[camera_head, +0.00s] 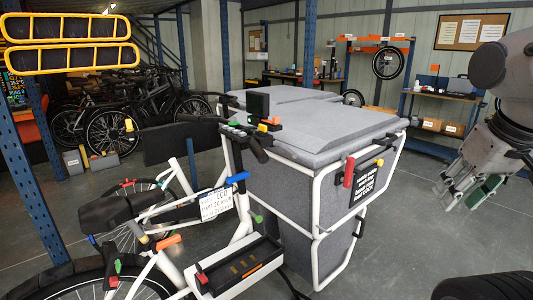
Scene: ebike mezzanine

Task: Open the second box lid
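A large grey cargo box (285,192) in a white tube frame is at the middle of the head view, by a white cargo bike. Its grey lid (335,128) lies flat and looks closed. Another grey lid (278,96) lies behind it and also looks closed. On the box's right face are a red handle (348,172) and a black sign (367,184) with white text, too small to read fully. My gripper (459,200) hangs at the right, pointing down and left, apart from the box. Its fingers look spread, with nothing visible between them.
The bike's handlebar (255,140) stands close to the box's left side. A black tyre (487,287) is at the lower right. A blue shelf rack (440,97) stands at the back right. Grey floor (405,240) between box and gripper is clear.

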